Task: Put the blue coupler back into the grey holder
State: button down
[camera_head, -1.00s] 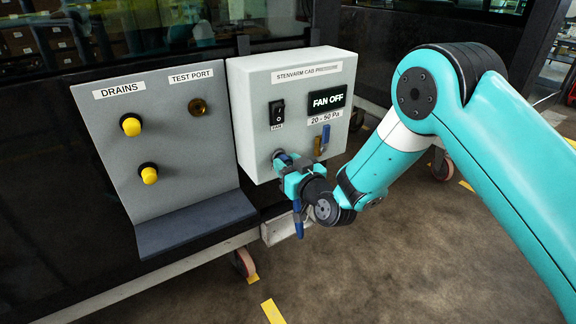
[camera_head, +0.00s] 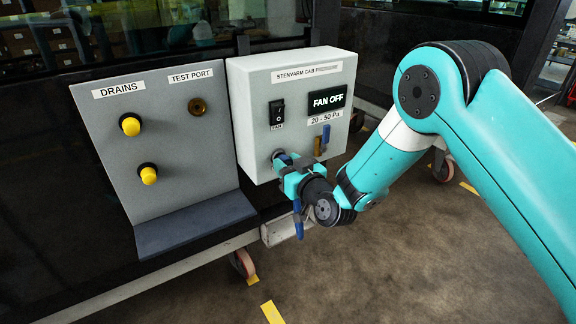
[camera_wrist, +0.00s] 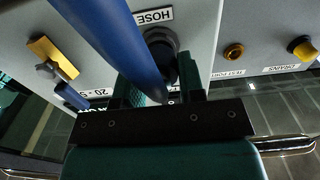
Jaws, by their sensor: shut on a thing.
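My gripper (camera_head: 284,166) is at the lower left of the white control box, close to its front face. It is shut on the blue coupler (camera_head: 284,158), which shows only in part between the fingers. In the wrist view, a blue hose (camera_wrist: 112,38) runs across the front of my gripper (camera_wrist: 160,92) and hides much of the coupler. The dark grey round holder (camera_wrist: 160,36) is below the HOSE label, in line with the fingers. The coupler's front end is at the holder; I cannot tell how deep it sits.
The white control box (camera_head: 252,100) has a rocker switch (camera_head: 277,111) and a FAN OFF display (camera_head: 327,101). A yellow valve (camera_wrist: 52,57) is beside the holder. The grey panel (camera_head: 165,110) at left carries yellow drain knobs and a brass test port (camera_head: 197,106).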

jog(key=shift+w+a+p, duration=0.3)
jog(key=shift+w+p, duration=0.1)
jog(key=shift+p, duration=0.25)
jog(key=c, duration=0.6)
grip_release()
jog(key=shift+c, duration=0.2)
jog(key=shift+s+d+f+b, duration=0.25)
jog(key=shift+s+d+b, duration=0.15)
jog(key=shift+b, duration=0.3)
jog(key=b+v, duration=1.6)
jog(key=b, duration=0.1)
jog(key=shift+s+r, duration=0.2)
jog(key=shift+r, duration=0.05)
jog(key=o, duration=0.6)
